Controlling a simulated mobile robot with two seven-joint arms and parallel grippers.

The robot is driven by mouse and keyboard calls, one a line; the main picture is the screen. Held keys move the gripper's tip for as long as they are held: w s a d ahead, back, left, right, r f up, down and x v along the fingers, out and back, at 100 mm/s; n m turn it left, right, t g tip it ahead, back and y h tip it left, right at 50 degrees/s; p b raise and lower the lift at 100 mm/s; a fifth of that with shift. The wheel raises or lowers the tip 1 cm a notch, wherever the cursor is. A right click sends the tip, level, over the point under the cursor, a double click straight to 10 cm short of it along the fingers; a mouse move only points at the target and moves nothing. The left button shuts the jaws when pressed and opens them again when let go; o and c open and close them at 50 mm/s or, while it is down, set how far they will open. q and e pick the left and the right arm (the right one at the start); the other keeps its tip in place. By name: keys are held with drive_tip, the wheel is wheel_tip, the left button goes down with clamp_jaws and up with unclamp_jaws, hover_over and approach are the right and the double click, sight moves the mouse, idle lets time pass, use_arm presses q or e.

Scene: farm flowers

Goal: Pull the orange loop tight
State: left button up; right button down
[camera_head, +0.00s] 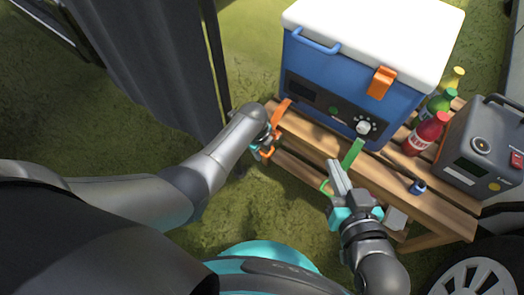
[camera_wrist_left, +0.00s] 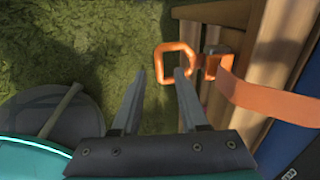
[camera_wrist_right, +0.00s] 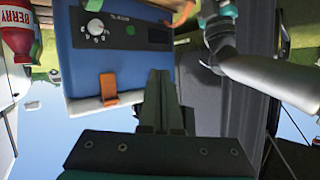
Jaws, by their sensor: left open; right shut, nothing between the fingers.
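The orange strap (camera_head: 283,110) hangs over the bench edge beside the cooler. Its orange loop (camera_wrist_left: 188,65) hangs at the bench's side in the left wrist view, with the strap (camera_wrist_left: 265,98) running right from the buckle (camera_wrist_left: 213,66). My left gripper (camera_wrist_left: 160,73) is open; its right fingertip overlaps the loop's lower part in that view, and contact cannot be told. In the head view the left gripper (camera_head: 265,146) partly covers the loop. My right gripper (camera_head: 336,170) is shut and empty, near the green strap (camera_head: 353,152); it also shows shut in the right wrist view (camera_wrist_right: 159,76).
A blue cooler (camera_head: 318,75) with a white lid and orange latch (camera_head: 381,82) stands on the wooden bench (camera_head: 440,205). A red bottle (camera_head: 427,134), other bottles and a grey power box (camera_head: 483,145) stand right. A green loop (camera_head: 326,187) hangs in front. A dark curtain (camera_head: 155,65) is left.

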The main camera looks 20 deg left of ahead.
use_arm(q)
drive_tip(key=shift+f+b, duration=0.4)
drive_tip(key=shift+f, duration=0.2)
use_arm(e)
drive_tip(key=shift+s+a+r+t+y, duration=0.15)
drive_tip(key=shift+a+r+t+y, duration=0.4)
drive_tip(key=shift+t, duration=0.25)
use_arm(q)
clamp_jaws()
idle(0.6)
